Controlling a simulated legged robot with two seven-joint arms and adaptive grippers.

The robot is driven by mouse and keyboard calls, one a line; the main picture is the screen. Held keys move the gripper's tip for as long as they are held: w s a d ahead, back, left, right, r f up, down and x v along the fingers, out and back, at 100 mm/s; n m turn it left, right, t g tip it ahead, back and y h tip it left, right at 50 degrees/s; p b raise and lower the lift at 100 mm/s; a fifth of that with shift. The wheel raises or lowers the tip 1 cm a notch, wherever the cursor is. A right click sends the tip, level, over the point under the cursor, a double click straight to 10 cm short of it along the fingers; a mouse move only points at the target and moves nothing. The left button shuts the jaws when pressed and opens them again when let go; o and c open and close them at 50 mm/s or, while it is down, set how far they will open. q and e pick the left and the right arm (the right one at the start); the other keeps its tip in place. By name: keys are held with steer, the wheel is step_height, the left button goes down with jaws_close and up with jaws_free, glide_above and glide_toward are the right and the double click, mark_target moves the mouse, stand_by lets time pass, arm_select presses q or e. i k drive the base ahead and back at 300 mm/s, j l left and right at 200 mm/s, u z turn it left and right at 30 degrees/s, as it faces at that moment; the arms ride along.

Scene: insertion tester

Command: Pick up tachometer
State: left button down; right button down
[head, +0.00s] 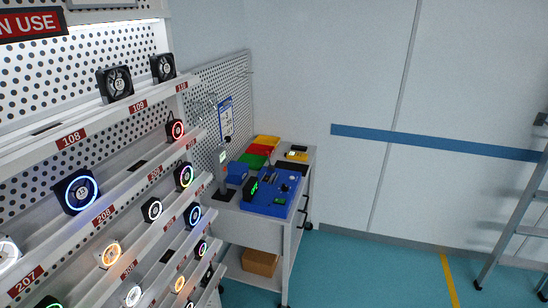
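I cannot tell for certain which thing is the tachometer. A small yellow and black device with a pale display (296,155) lies at the back right of the workbench (308,178). A grey upright device with a small lit screen (223,157) stands at the bench's left side. All are small and far off. Neither of my grippers is in view.
Shelves with several lit fans (77,191) fill the left. A ladder (515,225) stands at the far right. The teal floor (370,275) between is clear.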

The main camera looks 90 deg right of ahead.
mark_target(295, 156)
steer(key=z, duration=3.15)
steer(key=i+l+z, duration=0.35)
steer(key=i, duration=0.4)
steer(key=i+z, duration=0.4)
steer(key=i, duration=0.35)
